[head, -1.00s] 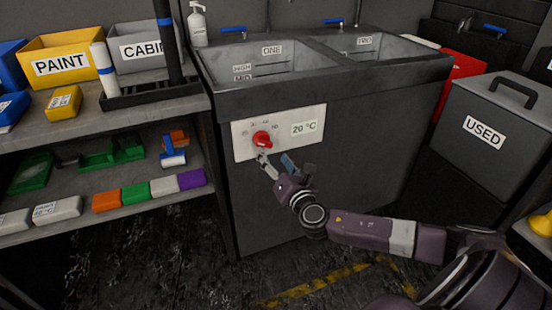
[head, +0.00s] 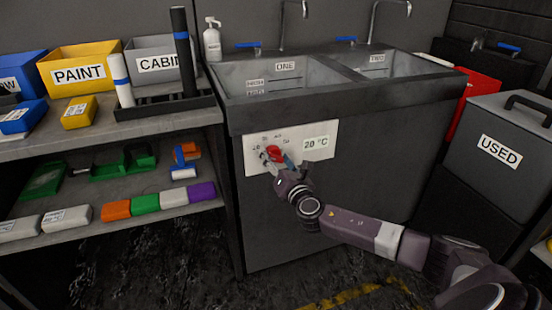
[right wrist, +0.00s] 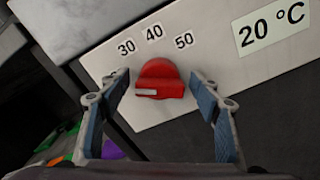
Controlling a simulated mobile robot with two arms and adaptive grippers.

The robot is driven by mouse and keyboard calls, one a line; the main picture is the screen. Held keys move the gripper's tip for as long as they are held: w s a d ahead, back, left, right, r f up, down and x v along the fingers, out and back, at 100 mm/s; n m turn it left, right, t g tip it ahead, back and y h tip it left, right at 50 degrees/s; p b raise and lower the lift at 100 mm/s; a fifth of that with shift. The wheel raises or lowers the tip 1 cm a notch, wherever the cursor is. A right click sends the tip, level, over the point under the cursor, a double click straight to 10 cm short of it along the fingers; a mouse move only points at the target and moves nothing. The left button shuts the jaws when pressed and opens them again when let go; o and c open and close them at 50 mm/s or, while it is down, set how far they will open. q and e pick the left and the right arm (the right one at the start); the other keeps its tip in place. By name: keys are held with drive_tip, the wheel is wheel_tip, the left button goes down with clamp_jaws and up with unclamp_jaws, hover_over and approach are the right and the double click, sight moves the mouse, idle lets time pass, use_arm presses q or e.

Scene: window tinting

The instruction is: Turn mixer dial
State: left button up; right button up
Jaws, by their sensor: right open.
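The red mixer dial (right wrist: 160,80) sits on a white panel (right wrist: 215,45) marked 30, 40 and 50 on the front of the sink unit. A label on the panel reads 20 °C. The dial also shows in the head view (head: 273,153), partly covered by my gripper. My right gripper (right wrist: 166,92) is open, with one finger to each side of the dial. A gap shows between the dial and each finger in the right wrist view. The white mark on the dial points to the left there. My left gripper is not in view.
Sinks (head: 290,78) labelled ONE and TWO are above the panel. A shelf (head: 130,190) with coloured boxes stands at the left. A dark bin (head: 508,135) marked USED stands at the right. The floor in front is clear.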

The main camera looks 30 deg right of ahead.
drive_tip(key=shift+c, duration=0.5)
drive_tip(key=c, duration=1)
drive_tip(key=shift+c, duration=0.4)
drive_tip(key=shift+f, duration=0.1)
drive_tip(key=m+b, duration=0.2)
drive_tip(key=m, duration=0.2)
drive_tip(key=shift+f+m, duration=0.1)
drive_tip(key=shift+m, duration=1.4)
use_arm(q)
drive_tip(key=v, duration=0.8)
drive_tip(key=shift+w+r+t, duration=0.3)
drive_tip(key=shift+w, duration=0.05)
use_arm(e)
drive_tip(key=shift+m, duration=0.3)
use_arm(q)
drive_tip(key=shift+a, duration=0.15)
